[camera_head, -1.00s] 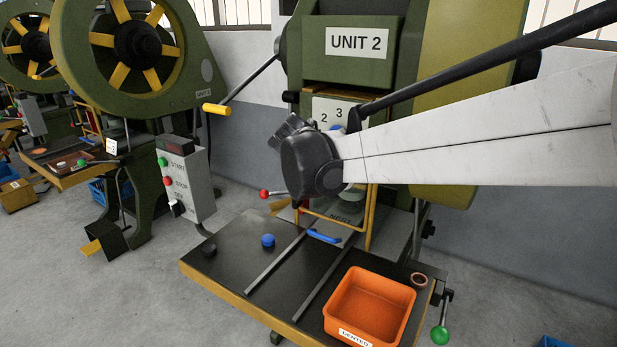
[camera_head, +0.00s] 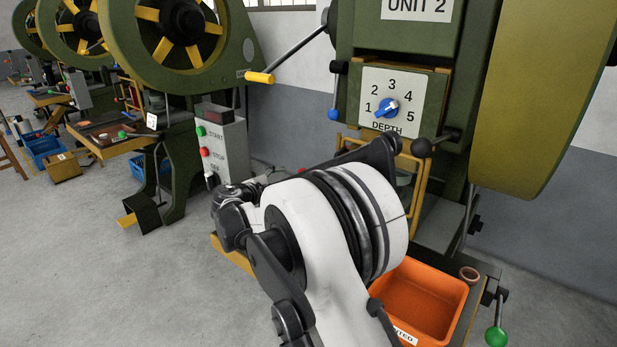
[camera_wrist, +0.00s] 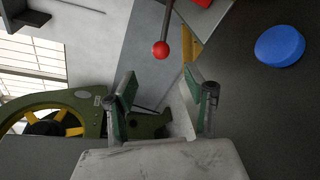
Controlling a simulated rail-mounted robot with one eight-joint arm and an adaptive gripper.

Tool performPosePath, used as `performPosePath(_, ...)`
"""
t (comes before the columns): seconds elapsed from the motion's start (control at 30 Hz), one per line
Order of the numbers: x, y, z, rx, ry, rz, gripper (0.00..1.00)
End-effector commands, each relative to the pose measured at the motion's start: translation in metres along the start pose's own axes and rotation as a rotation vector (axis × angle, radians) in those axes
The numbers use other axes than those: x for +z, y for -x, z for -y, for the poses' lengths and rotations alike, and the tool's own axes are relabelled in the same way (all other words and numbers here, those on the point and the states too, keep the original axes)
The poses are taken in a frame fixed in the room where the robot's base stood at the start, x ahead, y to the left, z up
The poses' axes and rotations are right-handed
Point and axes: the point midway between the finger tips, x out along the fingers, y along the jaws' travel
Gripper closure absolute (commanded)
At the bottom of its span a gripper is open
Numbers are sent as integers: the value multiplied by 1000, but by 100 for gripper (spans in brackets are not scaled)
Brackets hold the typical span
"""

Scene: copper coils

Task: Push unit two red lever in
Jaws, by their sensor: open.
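The red ball knob of the lever (camera_wrist: 161,50) shows in the wrist view, on a dark rod that runs up to the top edge. My gripper (camera_wrist: 160,88) is open and empty, its two fingers spread below the knob in the picture and apart from it. In the head view my arm covers the lever and most of the table, so I cannot see the lever there. The unit 2 press (camera_head: 417,30) stands behind my arm.
A blue round button (camera_wrist: 280,46) lies on the dark table right of the fingers in the wrist view. In the head view, an orange bin (camera_head: 415,300) stands at the table's right, with a copper ring (camera_head: 469,274) and green-knobbed lever (camera_head: 496,336) beside it.

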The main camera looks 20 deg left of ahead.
Motion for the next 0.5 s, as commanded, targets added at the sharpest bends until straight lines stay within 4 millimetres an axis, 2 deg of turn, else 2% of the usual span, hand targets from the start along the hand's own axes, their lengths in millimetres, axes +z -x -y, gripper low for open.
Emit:
performPosePath(0.1,-10,1,2,12,13,1,52)
performPosePath(0.23,-10,-10,2,12,14,3,52)
performPosePath(0.5,-10,-56,3,12,13,3,52)
